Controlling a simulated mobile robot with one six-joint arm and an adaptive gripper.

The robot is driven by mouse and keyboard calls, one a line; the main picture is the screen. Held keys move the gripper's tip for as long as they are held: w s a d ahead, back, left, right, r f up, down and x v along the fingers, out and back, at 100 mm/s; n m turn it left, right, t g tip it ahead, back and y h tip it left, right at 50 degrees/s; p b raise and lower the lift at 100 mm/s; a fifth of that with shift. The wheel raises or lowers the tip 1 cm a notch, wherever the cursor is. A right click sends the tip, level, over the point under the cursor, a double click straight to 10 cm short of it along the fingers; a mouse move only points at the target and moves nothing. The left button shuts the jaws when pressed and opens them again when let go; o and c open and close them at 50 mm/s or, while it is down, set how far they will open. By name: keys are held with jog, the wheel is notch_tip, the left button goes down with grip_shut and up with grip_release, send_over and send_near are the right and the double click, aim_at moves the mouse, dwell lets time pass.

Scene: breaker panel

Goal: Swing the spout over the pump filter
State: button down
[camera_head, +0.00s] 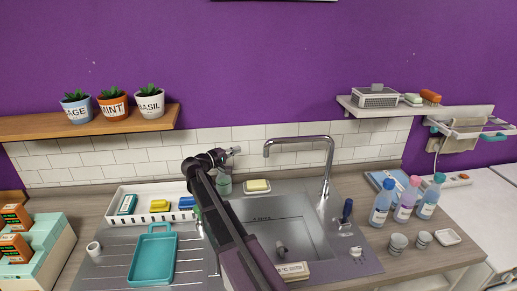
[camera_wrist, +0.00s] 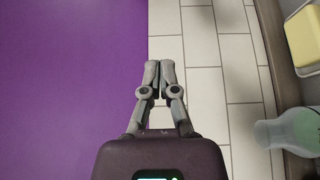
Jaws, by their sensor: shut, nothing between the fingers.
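The chrome spout (camera_head: 300,139) rises from the tap base (camera_head: 325,186) at the sink's back right corner. It reaches left, with its downturned tip in front of the tiles. A small grey fitting (camera_head: 281,249) stands in the sink basin; it may be the pump filter, but I cannot be sure. My gripper (camera_head: 237,151) is left of the spout tip, apart from it, with its fingers pointing right. In the wrist view, my gripper (camera_wrist: 160,66) has its fingers together with nothing between them. The spout is not in the wrist view.
A greenish bottle (camera_head: 224,185) stands below my gripper, and it shows in the wrist view (camera_wrist: 285,132). A yellow sponge (camera_head: 257,185) lies behind the basin. A white rack (camera_head: 110,198) and teal tray (camera_head: 153,258) are left. Several bottles (camera_head: 404,202) stand right.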

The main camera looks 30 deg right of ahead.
jog(key=shift+d, duration=0.15)
jog(key=s+d, duration=0.2)
jog(key=d, duration=0.7)
dwell(0.4)
jog(key=shift+s+a, duration=0.1)
jog(key=shift+a, duration=0.1)
